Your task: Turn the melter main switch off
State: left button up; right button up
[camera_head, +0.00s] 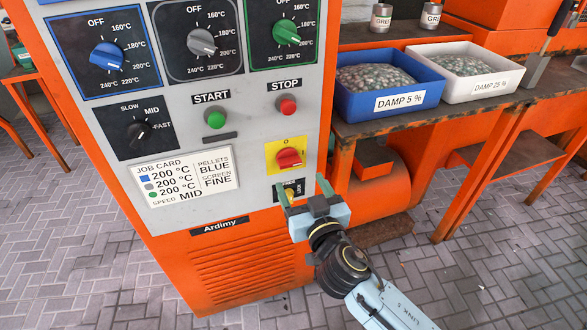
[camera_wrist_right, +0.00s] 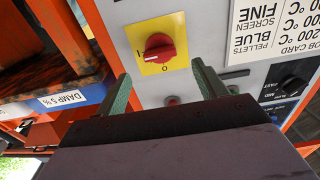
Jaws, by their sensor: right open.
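The main switch is a red rotary knob (camera_head: 288,157) on a yellow plate, low on the right of the grey panel of the orange machine. In the right wrist view the red knob (camera_wrist_right: 160,47) sits ahead of the fingertips, with a white pointer line toward the "I" side and a "0" mark elsewhere on the plate. My right gripper (camera_head: 303,190) is open and empty, just below the yellow plate in the head view, its green fingers apart and not touching the knob. My left gripper is not in view.
A green start button (camera_head: 215,119) and red stop button (camera_head: 287,106) sit above. Temperature dials line the top, and a black speed knob (camera_head: 138,132) is at left. A small label behind my right gripper is partly hidden. A bench with a blue bin (camera_head: 398,112) and white bin (camera_head: 482,91) stands right.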

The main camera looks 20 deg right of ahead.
aim_at(291, 166)
jog(key=w, duration=0.6)
jog(key=shift+a, duration=0.1)
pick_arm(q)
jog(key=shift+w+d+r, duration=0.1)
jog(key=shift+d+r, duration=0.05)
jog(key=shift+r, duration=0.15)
pick_arm(e)
jog(key=c, duration=1)
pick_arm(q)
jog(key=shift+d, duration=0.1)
